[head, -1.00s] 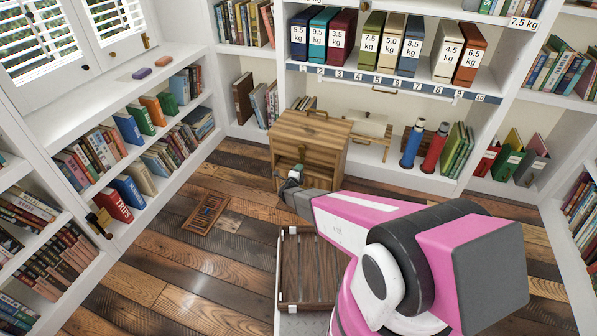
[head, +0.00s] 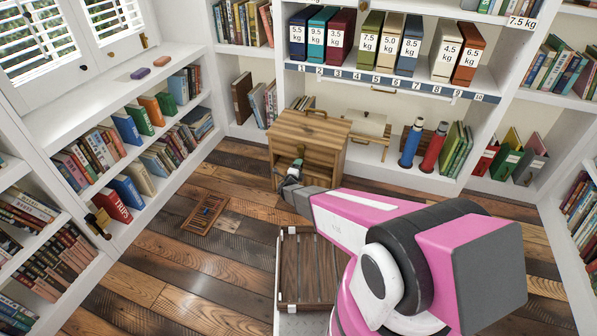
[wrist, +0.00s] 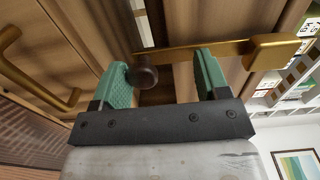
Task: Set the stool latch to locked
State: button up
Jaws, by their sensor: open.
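The wooden stool (head: 311,130), a boxy piece with a brass handle on top, stands on the floor before the back shelves. In the wrist view, a brass latch bar (wrist: 200,50) with a block at its right end crosses the wood. A dark round knob (wrist: 142,77) sits near the bar's left end. My gripper (head: 292,172) is at the stool's front; it also shows in the wrist view (wrist: 163,68). Its green fingers are apart, with the knob between them, close to the left finger. Whether they touch cannot be told. The lock setting is unclear.
A slatted wooden crate (head: 305,268) lies near my base, and a small wooden frame (head: 205,214) lies on the plank floor to the left. Blue (head: 411,143) and red (head: 434,147) rolls stand right of the stool. Bookshelves enclose the sides; the left floor is open.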

jog(key=shift+o, duration=0.4)
notch_tip(320, 180, up, 3)
jog(key=shift+s, duration=0.15)
jog(key=s+a+r, duration=0.4)
jog(key=s+a, duration=0.1)
jog(key=s+a+r, duration=0.2)
jog(key=a, duration=0.1)
jog(key=shift+s+a+r, duration=0.25)
jog(key=shift+s+r, duration=0.1)
jog(key=shift+s, duration=0.05)
jog(key=shift+c, duration=0.4)
jog(key=shift+s, duration=0.15)
jog(key=v, duration=1.2)
jog(key=shift+f, duration=0.15)
jog(key=shift+s+a, duration=0.1)
jog(key=shift+s, duration=0.05)
